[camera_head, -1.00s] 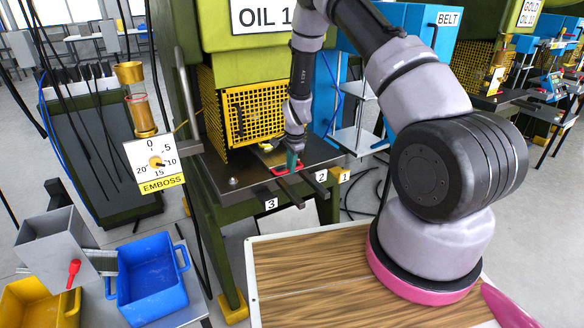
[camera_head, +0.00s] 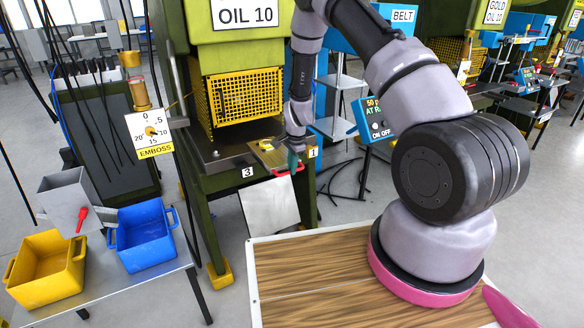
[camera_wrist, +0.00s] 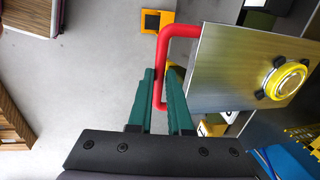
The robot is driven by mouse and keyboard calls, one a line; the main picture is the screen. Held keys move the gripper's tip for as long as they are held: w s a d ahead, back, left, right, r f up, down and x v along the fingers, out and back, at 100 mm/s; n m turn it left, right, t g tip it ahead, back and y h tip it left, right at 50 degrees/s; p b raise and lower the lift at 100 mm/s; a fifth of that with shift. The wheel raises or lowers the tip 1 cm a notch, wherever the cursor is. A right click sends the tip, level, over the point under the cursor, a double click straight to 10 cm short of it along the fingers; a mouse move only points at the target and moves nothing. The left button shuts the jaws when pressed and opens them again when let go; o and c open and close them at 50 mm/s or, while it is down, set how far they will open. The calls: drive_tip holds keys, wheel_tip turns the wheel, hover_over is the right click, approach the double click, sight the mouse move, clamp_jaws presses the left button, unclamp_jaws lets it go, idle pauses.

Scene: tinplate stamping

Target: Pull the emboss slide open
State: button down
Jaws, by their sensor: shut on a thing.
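A yellow mesh guard (camera_head: 243,97) stands above the slide on the press. A blue bin (camera_head: 143,240) and a yellow bin (camera_head: 45,268) sit on a table at lower left. A wood-topped surface (camera_head: 320,275) is in front. Grey floor lies beside the press.

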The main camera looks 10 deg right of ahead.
drive_tip(key=shift+s, duration=0.35)
drive_tip(key=c, duration=0.8)
unclamp_jaws()
drive_tip(key=shift+c, duration=0.2)
wheel_tip(320, 180, up, 11)
drive_tip(key=s, duration=0.1)
drive_tip(key=shift+s+d+f, duration=0.2)
drive_tip(key=shift+s+d, duration=0.2)
drive_tip(key=shift+r, duration=0.1)
